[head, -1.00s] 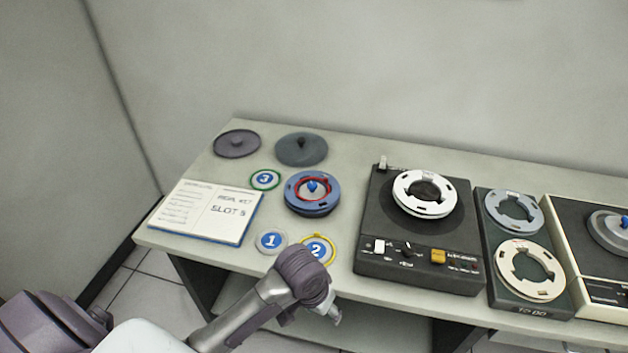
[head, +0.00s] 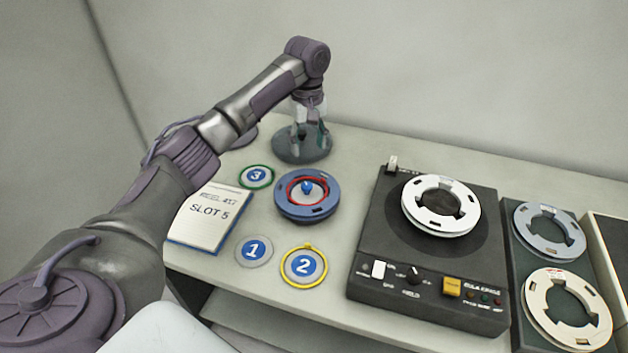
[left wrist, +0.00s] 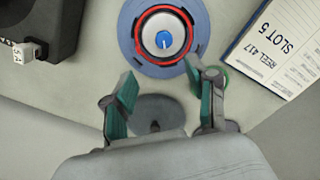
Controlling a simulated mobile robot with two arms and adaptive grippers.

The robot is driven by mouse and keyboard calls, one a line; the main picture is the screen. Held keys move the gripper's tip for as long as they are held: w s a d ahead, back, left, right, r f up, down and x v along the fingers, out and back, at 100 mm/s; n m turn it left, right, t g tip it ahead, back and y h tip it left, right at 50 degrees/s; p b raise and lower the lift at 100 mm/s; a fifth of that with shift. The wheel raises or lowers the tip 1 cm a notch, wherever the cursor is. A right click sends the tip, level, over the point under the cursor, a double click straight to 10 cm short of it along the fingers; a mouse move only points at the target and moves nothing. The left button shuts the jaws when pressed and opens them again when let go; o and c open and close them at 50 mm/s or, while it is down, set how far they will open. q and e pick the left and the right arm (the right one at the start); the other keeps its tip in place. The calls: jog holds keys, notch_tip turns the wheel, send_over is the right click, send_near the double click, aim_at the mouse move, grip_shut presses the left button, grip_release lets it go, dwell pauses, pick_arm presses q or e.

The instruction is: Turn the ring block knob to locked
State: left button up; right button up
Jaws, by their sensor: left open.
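The ring block (head: 308,208) is a round blue disc with a red ring inside, standing left of the tape machine. Its blue knob (head: 307,187) sits at the centre. In the left wrist view the knob (left wrist: 164,40) shows a short pale mark; I cannot read a locked or unlocked label. My left gripper (head: 309,146) is open and empty, above the dark grey disc (head: 302,157) behind the ring block. In the left wrist view its fingers (left wrist: 165,80) are spread, with the knob beyond the fingertips. My right gripper is not in view.
Round markers 1 (head: 254,250), 2 (head: 304,265) and 3 (head: 256,176) lie around the ring block. A black tape machine (head: 365,283) with a white reel (head: 412,207) stands right, beside a reel tray (head: 515,290).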

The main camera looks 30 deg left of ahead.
pick_arm(q)
notch_tip(320, 180, down, 2)
jog(key=s, duration=0.2)
send_over(307, 185)
jog(key=f, duration=0.4)
jog(key=shift+s+f+p, duration=0.2)
jog(key=shift+p, duration=0.15)
jog(key=f, duration=0.3)
jog(key=shift+w+f, duration=0.15)
jog(key=shift+w, duration=0.1)
jog(key=shift+s+f, duration=0.15)
jog(key=shift+f, duration=0.95)
jog(key=shift+c, duration=1.9)
grip_shut()
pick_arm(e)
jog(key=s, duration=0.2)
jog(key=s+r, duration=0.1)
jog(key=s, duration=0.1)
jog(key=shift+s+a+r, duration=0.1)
